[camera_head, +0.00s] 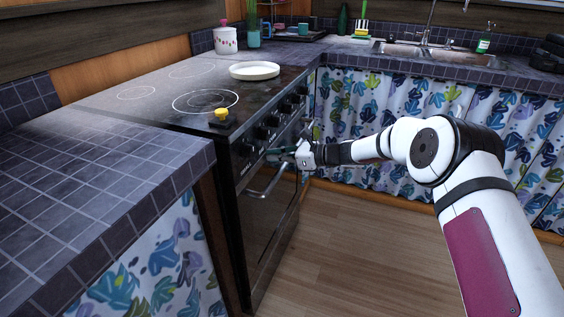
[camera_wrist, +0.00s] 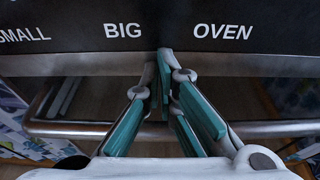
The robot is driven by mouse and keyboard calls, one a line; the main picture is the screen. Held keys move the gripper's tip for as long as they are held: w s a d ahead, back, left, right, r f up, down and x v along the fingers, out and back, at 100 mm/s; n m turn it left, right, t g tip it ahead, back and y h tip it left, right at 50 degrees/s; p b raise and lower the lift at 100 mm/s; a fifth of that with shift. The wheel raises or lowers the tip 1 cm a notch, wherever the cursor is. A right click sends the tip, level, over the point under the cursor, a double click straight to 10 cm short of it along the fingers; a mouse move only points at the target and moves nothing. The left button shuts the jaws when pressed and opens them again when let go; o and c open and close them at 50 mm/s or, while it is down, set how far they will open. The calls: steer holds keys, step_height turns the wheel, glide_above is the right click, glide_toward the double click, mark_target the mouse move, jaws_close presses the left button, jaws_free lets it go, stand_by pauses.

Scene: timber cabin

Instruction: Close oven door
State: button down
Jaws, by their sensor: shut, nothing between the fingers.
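The oven (camera_head: 228,165) stands at the left in the head view, with a dark front and a row of knobs. Its door (camera_head: 268,232) looks upright and shut or nearly shut; I cannot tell whether a narrow gap is left. The metal door handle (camera_head: 262,190) runs along the upper door and crosses the wrist view as a bar (camera_wrist: 70,129). My gripper (camera_head: 276,155) is shut and empty at the oven front, close to the handle. In the wrist view its teal-padded fingers (camera_wrist: 165,62) lie across the bar and point at the labelled panel (camera_wrist: 175,28). Contact is unclear.
A white plate (camera_head: 254,71) and a yellow-topped timer (camera_head: 221,117) sit on the stovetop. A tiled counter (camera_head: 95,190) stands left of the oven. A sink counter (camera_head: 440,72) with leaf-patterned curtains (camera_head: 400,110) is behind. The wooden floor (camera_head: 350,250) in front is clear.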

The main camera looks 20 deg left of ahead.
steer(key=shift+s+a+r, duration=0.15)
steer(key=shift+s+a, duration=0.1)
steer(key=shift+a, duration=0.4)
steer(key=f+p+v, duration=0.1)
steer(key=p+v, duration=0.2)
steer(key=v, duration=1.2)
steer(key=s+d+r+n+g+h, duration=0.1)
steer(key=s+d+r+n+h, duration=0.4)
steer(key=s+d+r, duration=0.55)
steer(key=s+d+r+n+h, duration=0.3)
steer(key=s+d+r+n, duration=0.35)
steer(key=s, duration=0.65)
steer(key=s+d+n+t+h, duration=0.1)
steer(key=s+d+n+h, duration=0.1)
steer(key=s+d, duration=0.55)
steer(key=s+d+n+h, duration=0.25)
steer(key=s+d, duration=0.25)
steer(key=s, duration=0.6)
steer(key=s+d+n+t+h, duration=0.1)
steer(key=s+d+n+h, duration=0.15)
steer(key=s+d, duration=0.5)
step_height(320, 180, up, 21)
steer(key=s+a+t+p, duration=0.1)
steer(key=t+p, duration=0.2)
steer(key=p, duration=1.7)
steer(key=shift+s+a, duration=0.15)
steer(key=shift+a, duration=0.05)
